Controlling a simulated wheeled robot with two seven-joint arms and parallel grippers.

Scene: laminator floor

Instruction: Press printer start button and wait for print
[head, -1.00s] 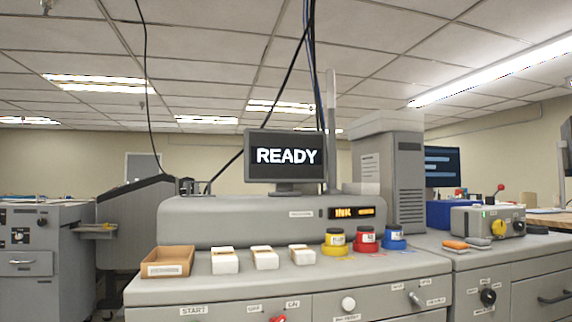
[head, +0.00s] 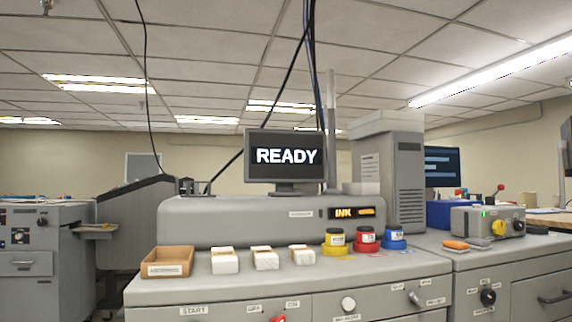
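The grey printer (head: 235,220) stands in the middle of the head view. Its monitor (head: 285,157) reads READY in white on black. A START label (head: 194,310) is on the front panel at the lower left. No start button is visible beside it; the panel is cut off by the bottom edge of the view. A small orange INK display (head: 351,212) is lit on the housing. Neither of my grippers shows in this view.
On the printer top are a brown tray (head: 167,262), several white blocks (head: 265,258), and yellow (head: 334,242), red (head: 366,240) and blue (head: 394,238) ink jars. A red control (head: 278,318), white knob (head: 348,304) and lever (head: 414,298) are on the front. A control box (head: 488,222) stands right.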

